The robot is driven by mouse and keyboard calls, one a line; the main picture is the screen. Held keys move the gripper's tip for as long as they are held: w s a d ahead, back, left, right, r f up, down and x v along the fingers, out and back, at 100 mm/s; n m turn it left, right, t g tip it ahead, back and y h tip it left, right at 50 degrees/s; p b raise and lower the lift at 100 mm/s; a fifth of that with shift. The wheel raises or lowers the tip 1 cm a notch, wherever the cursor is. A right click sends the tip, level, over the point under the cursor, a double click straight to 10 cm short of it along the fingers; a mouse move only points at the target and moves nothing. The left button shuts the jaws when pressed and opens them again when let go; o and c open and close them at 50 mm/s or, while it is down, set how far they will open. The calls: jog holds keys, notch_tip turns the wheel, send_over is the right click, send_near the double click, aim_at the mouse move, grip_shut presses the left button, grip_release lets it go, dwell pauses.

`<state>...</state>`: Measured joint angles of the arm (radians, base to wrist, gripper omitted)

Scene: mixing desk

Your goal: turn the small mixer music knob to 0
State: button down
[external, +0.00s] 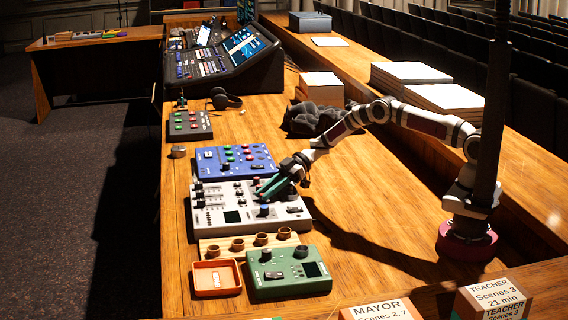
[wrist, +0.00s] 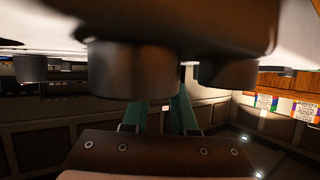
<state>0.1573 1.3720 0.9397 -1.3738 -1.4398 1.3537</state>
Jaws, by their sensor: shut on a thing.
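The small mixer (external: 283,214) is a light grey box with faders, a small dark screen and a blue knob (external: 264,210) near its front edge. My gripper (external: 266,189) reaches down over the mixer's right half, its green fingers at the panel. In the wrist view, my gripper (wrist: 164,108) has its two green fingers close together behind a large dark round knob (wrist: 132,70). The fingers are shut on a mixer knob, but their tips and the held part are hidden. Labels and the knob's pointer are not readable.
A blue box with knobs (external: 236,161) stands just behind the mixer. In front are a wooden strip with several round cups (external: 237,244), an orange tray (external: 216,264) and a green box (external: 290,288). Dark cloth (external: 315,119) lies farther back. The desk right of the mixer is clear.

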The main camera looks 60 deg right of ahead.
dwell(0.3)
jog(key=c, duration=0.7)
grip_release()
jog(key=v, duration=1.5)
jog(key=shift+s+d, duration=0.25)
jog(key=shift+d, duration=0.15)
